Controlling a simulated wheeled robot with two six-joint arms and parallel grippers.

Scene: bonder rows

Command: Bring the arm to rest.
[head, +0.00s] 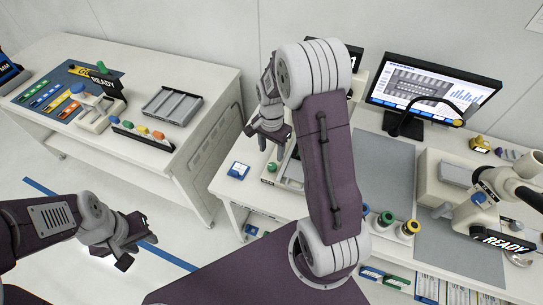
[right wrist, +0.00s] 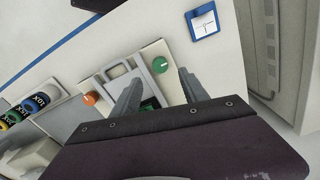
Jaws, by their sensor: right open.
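My right arm rises in the middle of the head view and bends over at the top. Its right gripper (head: 266,140) hangs above the left part of the right-hand bench (head: 226,186). It is open, and in the right wrist view its two grey fingers (right wrist: 160,88) are apart with nothing held between them. Below them is a pale fixture with a grey frame (right wrist: 128,82), a green knob (right wrist: 161,64) and an orange knob (right wrist: 90,99). My left gripper (head: 137,245) is low at the left over the floor, its fingers apart and empty.
A left bench (head: 190,68) holds a grey tray (head: 172,103), colored knobs and a READY sign. The right-hand bench holds a monitor (head: 432,87), a microscope (head: 490,195), several colored-top spools and a blue-edged card (head: 238,170). Floor between the benches is clear.

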